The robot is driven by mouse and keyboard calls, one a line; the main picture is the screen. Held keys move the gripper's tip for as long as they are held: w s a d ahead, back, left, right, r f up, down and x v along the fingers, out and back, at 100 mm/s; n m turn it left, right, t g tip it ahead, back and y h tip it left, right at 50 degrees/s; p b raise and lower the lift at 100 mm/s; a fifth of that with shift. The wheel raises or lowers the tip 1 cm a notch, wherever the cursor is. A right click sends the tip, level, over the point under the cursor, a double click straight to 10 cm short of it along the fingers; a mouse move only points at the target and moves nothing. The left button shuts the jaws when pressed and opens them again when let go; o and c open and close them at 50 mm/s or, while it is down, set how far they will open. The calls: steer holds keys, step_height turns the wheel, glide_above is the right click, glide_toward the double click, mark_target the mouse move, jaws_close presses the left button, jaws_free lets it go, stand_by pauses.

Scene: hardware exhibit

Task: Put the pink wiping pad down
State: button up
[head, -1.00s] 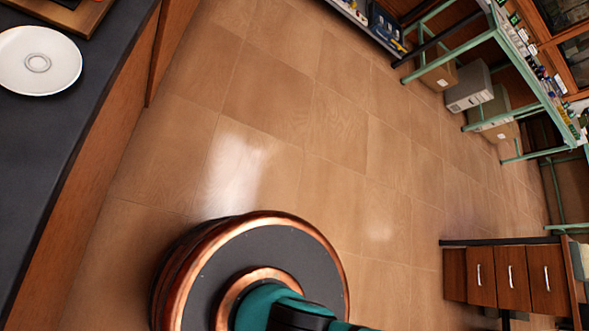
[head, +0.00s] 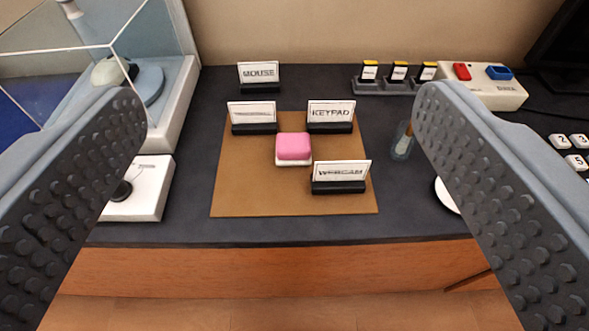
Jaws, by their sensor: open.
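The pink wiping pad (head: 293,146) has a white underside and rests on a brown mat (head: 245,195) on the dark counter. It sits among small label cards, near the mat's middle. My gripper (head: 280,105) is open, with its two dark studded fingers wide apart at the left and right of the view. The fingers are nearer to the camera than the pad, and nothing is between them in their grip. The pad is apart from both fingers.
Cards reading MOUSE (head: 259,76), KEYPAD (head: 331,115) and WEBCAM (head: 340,176) stand around the pad. A glass case (head: 150,60) is at left. A small glass (head: 402,141) stands right of the mat. A beige box (head: 485,90) is at back right.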

steer(key=w+f+g, duration=0.4)
steer(key=w+g, duration=0.3)
steer(key=w, duration=0.6)
steer(key=g, duration=0.9)
glide_above(294, 141)
step_height(294, 141, down, 6)
steer(key=f, duration=1.2)
steer(key=shift+w+a+f, duration=0.1)
steer(key=shift+w+a, duration=0.05)
steer(key=shift+w, duration=0.05)
steer(key=shift+s+f, duration=0.15)
steer(key=shift+f, duration=2.5)
steer(key=c, duration=1.1)
steer(key=shift+c, duration=0.2)
